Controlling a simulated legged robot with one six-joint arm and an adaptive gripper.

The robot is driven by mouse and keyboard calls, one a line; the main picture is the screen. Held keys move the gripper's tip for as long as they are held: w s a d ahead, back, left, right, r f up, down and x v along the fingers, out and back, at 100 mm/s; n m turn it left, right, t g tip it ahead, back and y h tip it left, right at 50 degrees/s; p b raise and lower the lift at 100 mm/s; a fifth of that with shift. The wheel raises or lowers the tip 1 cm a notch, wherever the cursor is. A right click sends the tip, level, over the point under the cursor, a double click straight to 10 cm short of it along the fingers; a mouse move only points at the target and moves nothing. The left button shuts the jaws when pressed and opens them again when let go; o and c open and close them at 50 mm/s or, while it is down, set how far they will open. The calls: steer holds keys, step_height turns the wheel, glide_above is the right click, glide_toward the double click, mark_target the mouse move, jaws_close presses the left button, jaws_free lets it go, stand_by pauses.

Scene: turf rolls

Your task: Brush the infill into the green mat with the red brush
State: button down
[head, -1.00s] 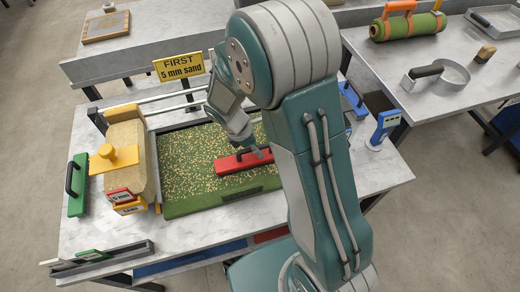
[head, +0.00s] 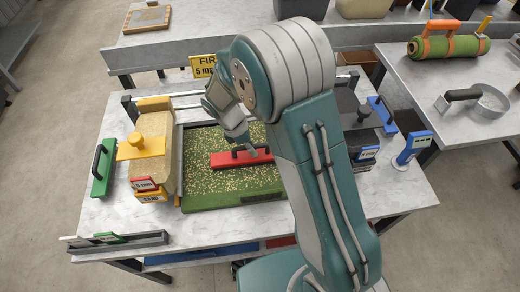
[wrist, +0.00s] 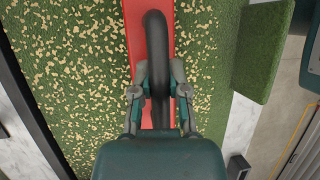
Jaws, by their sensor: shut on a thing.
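The green mat (head: 215,190) lies on the marble-topped table, with pale infill grains scattered over much of it. They show on both sides of the brush in the wrist view (wrist: 75,60). The red brush (head: 228,159) rests on or just above the mat; its underside is hidden. My gripper (wrist: 160,88) is shut on the brush's black handle (wrist: 156,40), with one finger on each side. In the head view my arm hides the right part of the mat.
A green brush (head: 102,170) lies farther left. A sign (head: 203,66) stands behind. A blue device (head: 412,147) stands at the table's right. A slotted rack (head: 118,241) lies along the front left edge.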

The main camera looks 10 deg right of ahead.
steer(key=shift+w+a, duration=0.55)
steer(key=shift+a, duration=0.65)
steer(key=shift+w+a, duration=0.55)
steer(key=shift+a, duration=0.6)
steer(key=shift+w+a, duration=0.55)
steer(key=shift+a, duration=0.65)
steer(key=shift+d, duration=1.7)
steer(key=shift+a, duration=1.7)
